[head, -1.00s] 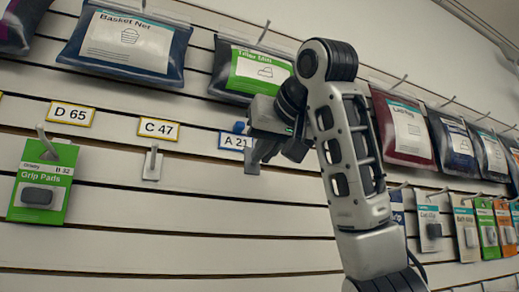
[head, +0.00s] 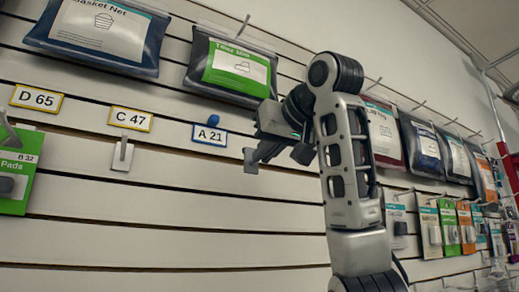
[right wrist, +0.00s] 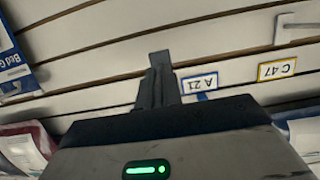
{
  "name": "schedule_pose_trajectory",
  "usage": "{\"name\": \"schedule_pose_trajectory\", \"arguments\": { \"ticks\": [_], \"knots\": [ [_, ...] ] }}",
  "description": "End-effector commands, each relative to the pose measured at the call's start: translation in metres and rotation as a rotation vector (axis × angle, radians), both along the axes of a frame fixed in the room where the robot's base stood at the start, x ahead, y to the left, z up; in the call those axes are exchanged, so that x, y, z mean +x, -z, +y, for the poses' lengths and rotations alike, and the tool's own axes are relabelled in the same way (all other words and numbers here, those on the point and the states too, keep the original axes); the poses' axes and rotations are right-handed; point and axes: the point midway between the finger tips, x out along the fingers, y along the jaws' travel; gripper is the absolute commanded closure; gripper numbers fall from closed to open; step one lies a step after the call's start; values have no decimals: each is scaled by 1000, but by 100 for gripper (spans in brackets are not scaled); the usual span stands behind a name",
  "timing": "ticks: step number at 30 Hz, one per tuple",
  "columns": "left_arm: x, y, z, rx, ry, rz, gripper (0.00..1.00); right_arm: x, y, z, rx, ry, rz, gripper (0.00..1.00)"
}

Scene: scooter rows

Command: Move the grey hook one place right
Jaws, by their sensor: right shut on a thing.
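The grey hook (head: 250,160) is mostly hidden by my right gripper (head: 261,156) in the head view; its flat grey plate shows just past the fingertips. It is to the right of and slightly below the blue-edged A 21 label (head: 209,134). My right gripper is shut on the hook, close to the slatted wall. In the right wrist view, the grey plate (right wrist: 160,58) shows at the ends of the fingers (right wrist: 158,88), with the wall upside down. I cannot tell whether the plate touches the wall. My left gripper is not in view.
A lighter hook (head: 123,154) hangs under the C 47 label (head: 130,119). A green Grip Pads pack (head: 14,180) hangs at the left. Pouches (head: 235,72) hang above my gripper; small packs (head: 450,228) hang at the right. The slats below A 21 are bare.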

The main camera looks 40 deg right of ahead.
Motion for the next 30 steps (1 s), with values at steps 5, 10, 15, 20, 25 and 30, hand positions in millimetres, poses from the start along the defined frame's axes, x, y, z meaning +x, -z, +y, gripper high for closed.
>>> {"name": "schedule_pose_trajectory", "arguments": {
  "ticks": [5, 10, 15, 20, 25, 30],
  "knots": [
    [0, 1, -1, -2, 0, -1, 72, -3, 1, -13, 1, 0, 0, 100],
    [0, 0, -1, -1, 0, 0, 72, -6, 1, -24, 0, 0, 0, 100],
    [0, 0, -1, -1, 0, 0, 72, -8, 1, -36, 1, 0, 0, 100],
    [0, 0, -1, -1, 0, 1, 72, -10, 1, -42, 0, -1, 0, 100],
    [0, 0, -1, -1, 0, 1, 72, -11, 1, -46, 0, 0, 0, 100],
    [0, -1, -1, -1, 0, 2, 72, -14, 1, -58, 2, 0, 1, 100]
  ]
}}
